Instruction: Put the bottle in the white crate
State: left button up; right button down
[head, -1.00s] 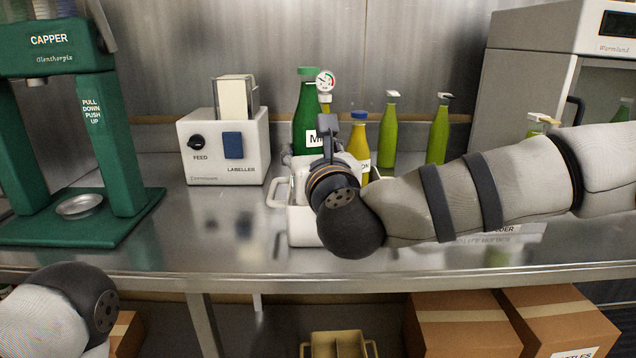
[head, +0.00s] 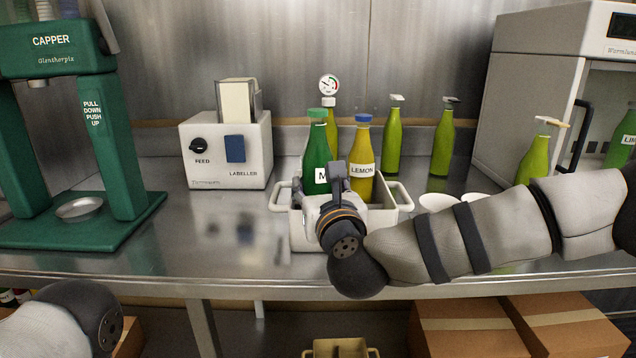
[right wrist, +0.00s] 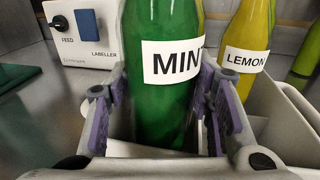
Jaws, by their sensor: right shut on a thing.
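The green bottle (head: 316,150), with a green cap and a white label that reads "MIN" in the right wrist view (right wrist: 160,95), stands upright at the left part of the white crate (head: 404,202). My right gripper (head: 338,180) is shut on it, with a finger on each side in the right wrist view (right wrist: 162,115). The bottle's base is hidden, so I cannot tell whether it touches the crate floor. A yellow lemon bottle (head: 361,155) with a blue cap stands in the crate to the right. My left gripper is out of view; only part of my left arm shows.
A labeller (head: 225,150) stands left of the crate and a green capper (head: 125,160) further left. Green-yellow bottles (head: 393,135) with pourer tops stand behind and right. White bowls (head: 437,201) sit right of the crate.

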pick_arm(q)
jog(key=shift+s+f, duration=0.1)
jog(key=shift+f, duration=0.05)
pick_arm(e)
jog(key=shift+f, duration=0.2)
jog(key=c, duration=0.8)
grip_release()
jog(key=shift+s+f, duration=0.1)
jog(key=shift+o, duration=0.2)
jog(key=shift+s+r, duration=0.15)
jog(key=shift+r, duration=0.7)
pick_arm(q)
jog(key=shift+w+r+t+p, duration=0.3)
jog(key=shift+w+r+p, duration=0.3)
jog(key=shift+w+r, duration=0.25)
pick_arm(e)
jog(key=s+d, duration=0.2)
jog(key=s, duration=0.9)
jog(key=shift+s+d, duration=0.2)
jog(key=shift+f, duration=0.15)
